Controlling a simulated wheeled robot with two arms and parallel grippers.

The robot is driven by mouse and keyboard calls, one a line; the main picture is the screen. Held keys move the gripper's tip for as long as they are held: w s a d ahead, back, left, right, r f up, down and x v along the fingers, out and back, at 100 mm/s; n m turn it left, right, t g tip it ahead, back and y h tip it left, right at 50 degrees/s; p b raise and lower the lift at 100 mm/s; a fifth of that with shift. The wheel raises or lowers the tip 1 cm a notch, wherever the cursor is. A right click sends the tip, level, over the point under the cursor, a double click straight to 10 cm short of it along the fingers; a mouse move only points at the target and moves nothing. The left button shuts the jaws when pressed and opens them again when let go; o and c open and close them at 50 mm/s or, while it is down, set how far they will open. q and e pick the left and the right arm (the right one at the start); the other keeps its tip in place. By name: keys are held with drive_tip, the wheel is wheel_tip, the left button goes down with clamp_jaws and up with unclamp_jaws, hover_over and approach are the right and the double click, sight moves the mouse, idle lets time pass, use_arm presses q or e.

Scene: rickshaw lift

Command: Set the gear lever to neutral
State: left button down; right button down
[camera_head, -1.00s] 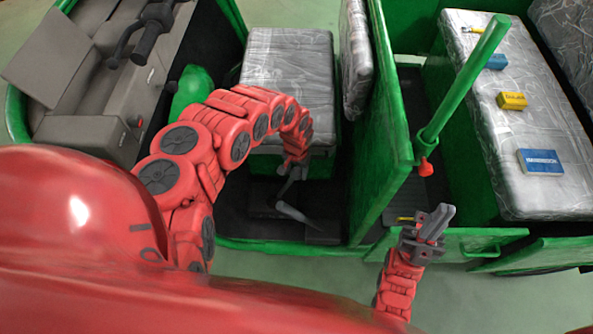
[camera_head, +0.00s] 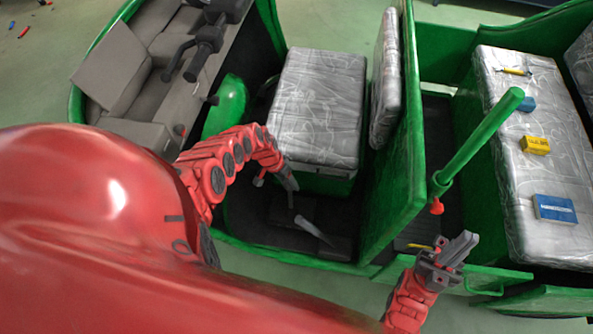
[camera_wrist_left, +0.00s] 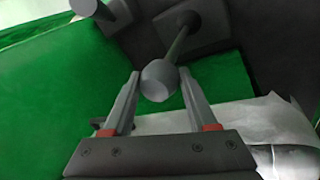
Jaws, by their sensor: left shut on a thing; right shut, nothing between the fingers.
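The gear lever (camera_wrist_left: 176,45) shows in the left wrist view as a thin dark stem with a round grey knob (camera_wrist_left: 160,80). It rises from a dark base plate. My left gripper (camera_wrist_left: 161,85) is shut on the knob, with one finger on each side. In the head view my left gripper (camera_head: 290,180) is low in front of the grey seat, small and partly hidden by its own arm, so its hold is hard to see there. My right gripper (camera_head: 450,250) is shut and empty, beside the green side panel, far from the lever.
The wrapped grey seat (camera_head: 318,105) stands just behind my left gripper. A pale pedal-like bar (camera_head: 313,230) lies near the dark floor. The rear bench (camera_head: 545,200) carries small boxes.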

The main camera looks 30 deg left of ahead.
use_arm(q)
drive_tip(key=shift+c, duration=1)
unclamp_jaws()
drive_tip(key=shift+a+r, duration=0.2)
drive_tip(key=shift+r, duration=0.2)
drive_tip(key=p+v, duration=0.2)
drive_tip(key=v, duration=1.4)
drive_tip(key=shift+r, duration=0.25)
